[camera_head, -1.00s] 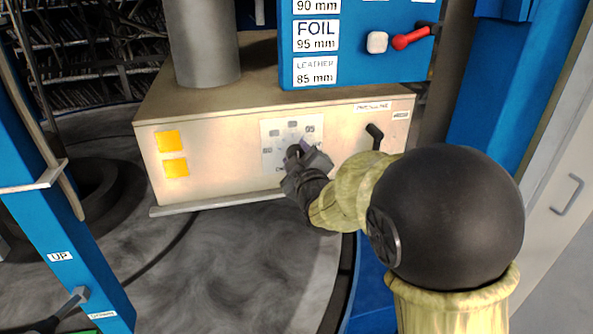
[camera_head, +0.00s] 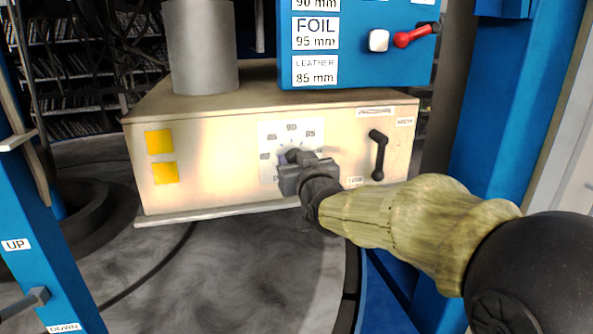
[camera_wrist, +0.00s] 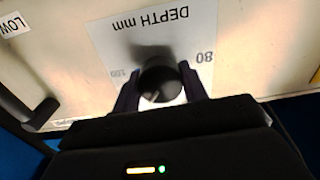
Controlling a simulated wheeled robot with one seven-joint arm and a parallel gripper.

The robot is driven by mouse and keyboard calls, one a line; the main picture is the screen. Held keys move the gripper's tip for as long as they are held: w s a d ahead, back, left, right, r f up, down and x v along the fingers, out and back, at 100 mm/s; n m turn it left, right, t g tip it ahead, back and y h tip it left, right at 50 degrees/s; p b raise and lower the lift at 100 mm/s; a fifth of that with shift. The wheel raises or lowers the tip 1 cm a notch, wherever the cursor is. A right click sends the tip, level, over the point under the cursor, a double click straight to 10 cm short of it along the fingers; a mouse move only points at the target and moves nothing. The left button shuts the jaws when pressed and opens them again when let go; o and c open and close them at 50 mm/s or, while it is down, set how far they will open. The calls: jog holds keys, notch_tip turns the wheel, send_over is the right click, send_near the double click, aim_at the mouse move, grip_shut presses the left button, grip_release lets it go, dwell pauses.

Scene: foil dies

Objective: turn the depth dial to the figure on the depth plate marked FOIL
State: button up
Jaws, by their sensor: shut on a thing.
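The depth dial (camera_wrist: 160,78) is a round black knob on a white scale plate (camera_wrist: 110,45) lettered DEPTH mm, upside down in the wrist view. My gripper (camera_wrist: 161,88) is shut on the dial, one dark finger on each side. A pale mark on the dial points to the bottom of the wrist view, slightly left; the figure there is hidden. In the head view, my gripper (camera_head: 298,162) covers much of the dial; 85, 90 and 95 show above it, with 90 at the top. The depth plate (camera_head: 316,45) on the blue panel reads FOIL 95 mm, above LEATHER 85 mm.
A black crank-shaped lever (camera_head: 379,155) stands right of the dial on the cream box (camera_head: 215,165). A red lever (camera_head: 410,37) and a white button (camera_head: 378,40) are on the blue panel. A grey column (camera_head: 200,50) rises behind.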

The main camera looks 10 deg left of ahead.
jog(key=shift+f, duration=0.1)
dwell(0.4)
jog(key=o, duration=1)
jog(key=shift+w, duration=0.1)
jog(key=b+v, duration=0.3)
jog(key=v, duration=1.4)
jog(key=shift+s, duration=0.2)
jog(key=shift+w+d, duration=0.1)
jog(key=shift+d, duration=0.1)
